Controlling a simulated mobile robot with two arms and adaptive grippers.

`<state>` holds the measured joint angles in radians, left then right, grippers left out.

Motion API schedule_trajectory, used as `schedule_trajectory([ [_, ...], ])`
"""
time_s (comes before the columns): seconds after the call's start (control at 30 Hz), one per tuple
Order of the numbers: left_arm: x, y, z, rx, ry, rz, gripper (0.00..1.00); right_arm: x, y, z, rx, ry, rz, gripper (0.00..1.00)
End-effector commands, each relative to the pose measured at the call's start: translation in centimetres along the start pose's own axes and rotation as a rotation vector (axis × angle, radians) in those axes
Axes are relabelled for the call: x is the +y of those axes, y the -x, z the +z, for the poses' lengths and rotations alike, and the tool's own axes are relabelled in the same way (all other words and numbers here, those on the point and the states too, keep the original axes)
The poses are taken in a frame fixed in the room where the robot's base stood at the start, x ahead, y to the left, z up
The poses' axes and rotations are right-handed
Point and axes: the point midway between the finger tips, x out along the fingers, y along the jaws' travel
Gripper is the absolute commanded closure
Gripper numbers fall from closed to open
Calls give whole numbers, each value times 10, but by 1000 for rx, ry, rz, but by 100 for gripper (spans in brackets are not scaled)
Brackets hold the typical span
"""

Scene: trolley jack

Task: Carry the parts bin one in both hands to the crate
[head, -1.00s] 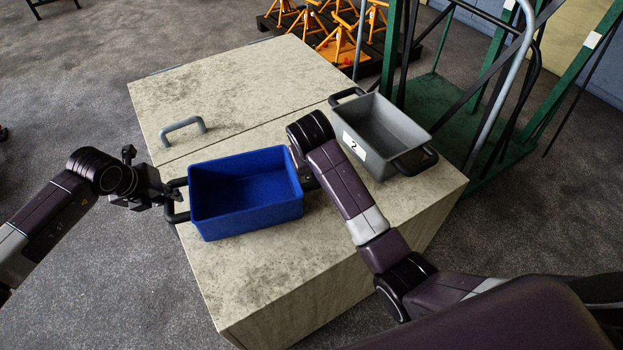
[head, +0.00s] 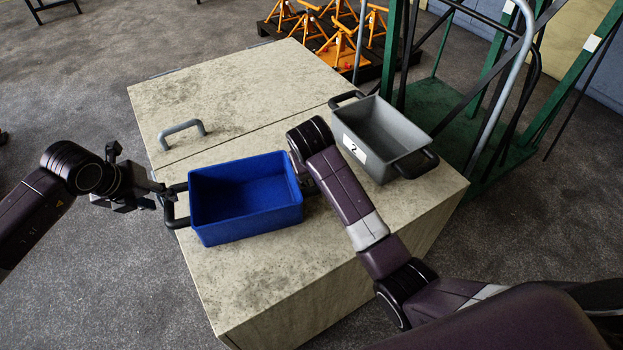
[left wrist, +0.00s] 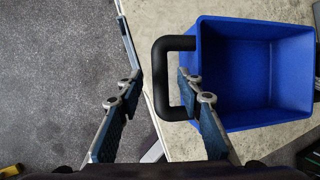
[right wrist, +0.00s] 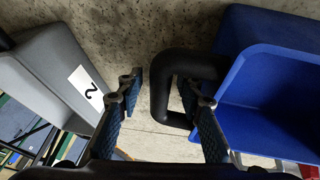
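The blue bin (head: 245,222), the only one without a visible number, sits on the stone-topped box, with a black loop handle at each end. My left gripper (head: 166,190) is at its left handle. In the left wrist view, its open fingers (left wrist: 158,82) stand either side of the handle's outer bar (left wrist: 161,80), one inside the loop. In the right wrist view, my right gripper (right wrist: 162,90) is open, one finger inside the loop of the other handle (right wrist: 165,95). My right arm mostly hides that gripper in the head view. I cannot identify a crate.
A grey bin (head: 385,127) labelled 2 stands to the right on the same box (head: 245,285). A grey grab handle (head: 181,130) rises from the box's top at the back left. A green trolley (head: 440,105) is behind right. Orange stands (head: 340,48) are at the back.

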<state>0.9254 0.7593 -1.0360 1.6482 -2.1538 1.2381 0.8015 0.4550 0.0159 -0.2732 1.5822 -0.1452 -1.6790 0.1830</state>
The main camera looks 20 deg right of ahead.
Motion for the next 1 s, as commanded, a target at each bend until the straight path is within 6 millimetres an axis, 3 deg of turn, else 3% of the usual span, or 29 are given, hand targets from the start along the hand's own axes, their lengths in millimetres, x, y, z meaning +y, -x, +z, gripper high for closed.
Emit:
schedule_trajectory([
  [0.2,0,45,0,-2,-1,0,66,0,0,0,0,0,0,66],
  [0.4,0,66,0,1,0,1,66,0,0,0,0,0,0,66],
  [0.57,0,70,-1,1,0,1,66,0,12,-1,3,0,-1,66],
  [0.8,0,69,0,1,0,0,66,0,53,-1,4,-1,-1,66],
  [1.0,0,69,0,1,0,0,66,0,73,0,2,0,-1,66],
])
